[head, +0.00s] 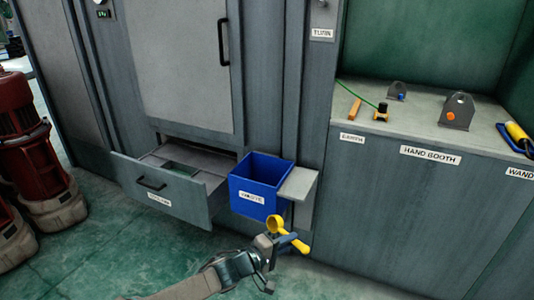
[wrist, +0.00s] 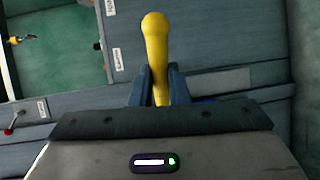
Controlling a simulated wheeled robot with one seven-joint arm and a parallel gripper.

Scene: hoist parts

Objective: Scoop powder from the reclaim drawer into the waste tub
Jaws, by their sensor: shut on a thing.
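My gripper (head: 270,240) is shut on the handle of a yellow scoop (head: 276,226). In the wrist view the yellow handle (wrist: 157,55) stands between the two blue fingers (wrist: 158,88). The scoop is in front of and below the blue waste tub (head: 254,208), apart from it as far as I can tell. The reclaim drawer (head: 160,201) is pulled open at the left of the tub, low in the grey cabinet. Part of its inside shows, but I cannot make out the powder clearly. The inside of the tub is dark.
A small grey shelf (head: 298,183) sticks out at the tub's right. The hand booth counter (head: 420,125) at the right bears brackets and a yellow-handled wand (head: 517,132). Red machines (head: 30,150) stand at the far left. The green floor (head: 110,250) before the drawer is clear.

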